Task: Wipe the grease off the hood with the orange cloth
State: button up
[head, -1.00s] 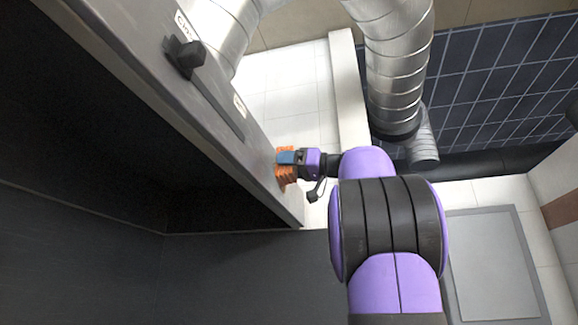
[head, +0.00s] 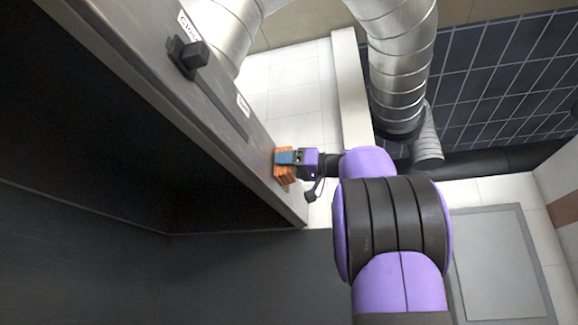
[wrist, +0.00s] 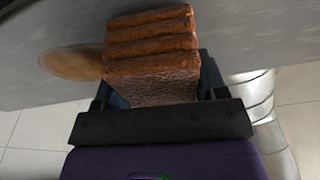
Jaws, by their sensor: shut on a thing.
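My gripper (head: 285,158) is shut on the folded orange cloth (head: 282,174). In the wrist view the cloth (wrist: 152,72) sits between the jaws, its folded layers against or very close to the grey metal face of the hood. The hood (head: 150,88) runs diagonally across the left of the head view, and its face also fills the top of the wrist view (wrist: 255,35). A brown grease patch (wrist: 75,63) shows on the hood just left of the cloth, partly hidden behind it. I cannot make out the grease in the head view.
A black knob (head: 187,54) sticks out of the hood's face, up and left of my gripper. Silver ducts (head: 397,60) hang from the ceiling near the arm. The hood's dark hollow (head: 90,150) lies at the left.

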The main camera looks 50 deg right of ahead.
jog(key=shift+w+a, duration=0.15)
jog(key=shift+w, duration=0.15)
jog(key=w+d, duration=0.2)
jog(key=d, duration=0.4)
jog(key=shift+w+d, duration=0.4)
dwell(0.4)
jog(key=w+d, duration=0.2)
jog(key=d, duration=0.4)
jog(key=shift+w+d, duration=0.3)
jog(key=shift+w, duration=0.05)
dwell(0.4)
